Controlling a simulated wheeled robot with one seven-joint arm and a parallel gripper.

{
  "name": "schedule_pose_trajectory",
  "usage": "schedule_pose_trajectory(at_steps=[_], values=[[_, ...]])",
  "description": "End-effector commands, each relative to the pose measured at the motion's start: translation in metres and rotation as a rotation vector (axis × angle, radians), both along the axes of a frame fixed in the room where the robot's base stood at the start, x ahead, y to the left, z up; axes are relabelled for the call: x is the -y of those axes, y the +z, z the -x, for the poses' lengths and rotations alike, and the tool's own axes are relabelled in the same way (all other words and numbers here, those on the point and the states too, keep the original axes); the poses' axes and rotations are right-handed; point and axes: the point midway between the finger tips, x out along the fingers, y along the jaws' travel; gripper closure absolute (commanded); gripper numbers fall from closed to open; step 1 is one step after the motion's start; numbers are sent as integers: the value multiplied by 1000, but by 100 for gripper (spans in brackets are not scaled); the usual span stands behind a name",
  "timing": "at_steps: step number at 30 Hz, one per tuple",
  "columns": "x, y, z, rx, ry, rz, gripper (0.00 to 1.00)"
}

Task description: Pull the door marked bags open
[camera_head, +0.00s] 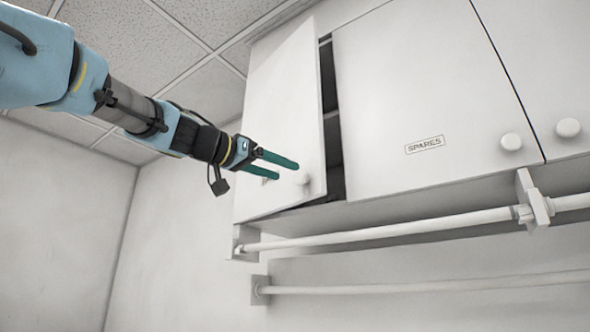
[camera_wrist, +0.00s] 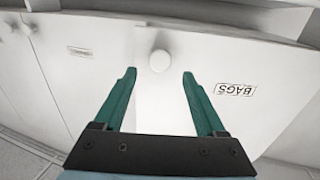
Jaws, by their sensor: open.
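The door marked bags (camera_head: 280,100) is the leftmost cabinet door in the head view. It stands partly open, with a dark gap along its right edge. Its round white knob (camera_head: 303,180) is low near that edge. The BAGS label (camera_wrist: 235,90) reads upside down in the wrist view; in the head view it is mostly hidden behind my gripper. My gripper (camera_head: 288,171) is open with green fingers, in front of the door near the knob. In the wrist view the knob (camera_wrist: 159,61) appears between and slightly beyond the fingertips, with space on both sides.
The closed SPARES door (camera_head: 420,90) is to the right, with its own knob (camera_head: 511,142). Another door (camera_head: 545,50) is at the far right. A white pipe (camera_head: 400,231) runs below the cabinet, and a second pipe (camera_head: 420,284) lies lower. The left wall area is clear.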

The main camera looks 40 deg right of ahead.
Motion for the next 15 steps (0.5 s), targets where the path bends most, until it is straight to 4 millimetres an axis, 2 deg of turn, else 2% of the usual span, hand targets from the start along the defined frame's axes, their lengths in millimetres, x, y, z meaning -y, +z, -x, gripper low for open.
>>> schedule_pose_trajectory(at_steps=[1,6,10,15], values=[[11,3,0,0,-1,-4,27],[37,2,0,-1,0,-3,27],[47,1,-1,-1,1,-2,27],[52,0,-1,0,1,0,27]])
